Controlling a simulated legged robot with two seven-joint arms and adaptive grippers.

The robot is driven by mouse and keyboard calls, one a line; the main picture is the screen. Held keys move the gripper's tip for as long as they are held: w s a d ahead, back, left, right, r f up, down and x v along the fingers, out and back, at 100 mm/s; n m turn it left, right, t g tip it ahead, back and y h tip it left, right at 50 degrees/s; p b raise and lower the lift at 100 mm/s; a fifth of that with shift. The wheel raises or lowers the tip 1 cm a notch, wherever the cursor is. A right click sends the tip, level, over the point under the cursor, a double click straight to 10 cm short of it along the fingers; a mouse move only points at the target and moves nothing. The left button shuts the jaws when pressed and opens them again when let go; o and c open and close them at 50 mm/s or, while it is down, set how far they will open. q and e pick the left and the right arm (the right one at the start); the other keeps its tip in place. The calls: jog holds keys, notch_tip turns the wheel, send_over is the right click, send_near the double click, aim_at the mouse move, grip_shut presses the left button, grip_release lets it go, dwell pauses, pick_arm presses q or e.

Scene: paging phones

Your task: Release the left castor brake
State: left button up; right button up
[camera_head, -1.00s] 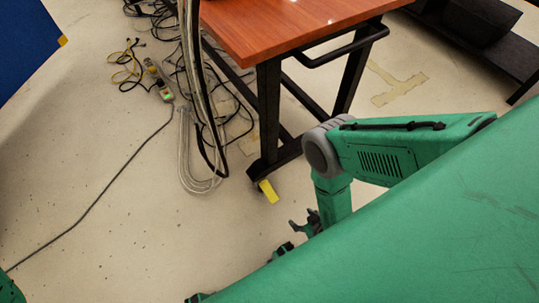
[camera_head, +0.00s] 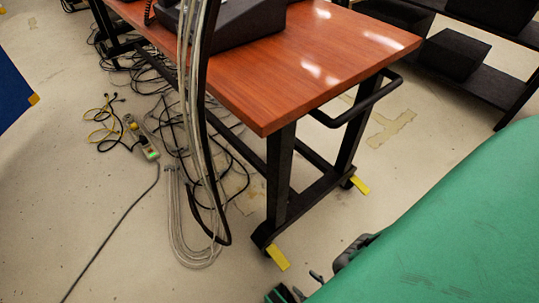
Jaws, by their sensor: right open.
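The left castor brake (camera_head: 278,257) is a yellow pedal at the foot of the near left leg of the wooden-topped table (camera_head: 290,70). It sticks out over the floor and looks tilted downward. A second yellow pedal (camera_head: 360,185) is at the right leg. My right gripper (camera_head: 328,266) is dark and partly hidden behind my green body. It is open, just right of and below the left brake in the picture, with a visible gap between them. Its fingers are only partly visible. My left gripper is not in view.
A bundle of hanging cables (camera_head: 190,150) loops to the floor left of the table leg. A power strip (camera_head: 142,138) and loose cords lie further left. A black shelf (camera_head: 460,60) stands at the back right. Floor in front of the brake is clear.

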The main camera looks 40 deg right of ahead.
aim_at(280, 259)
jog(key=b+x, duration=0.4)
jog(key=x, duration=0.9)
jog(key=shift+w+d+f+b, duration=0.1)
jog(key=shift+w+f+b, duration=0.05)
jog(key=shift+b, duration=0.25)
jog(key=shift+w+f, duration=0.15)
jog(key=shift+w, duration=0.35)
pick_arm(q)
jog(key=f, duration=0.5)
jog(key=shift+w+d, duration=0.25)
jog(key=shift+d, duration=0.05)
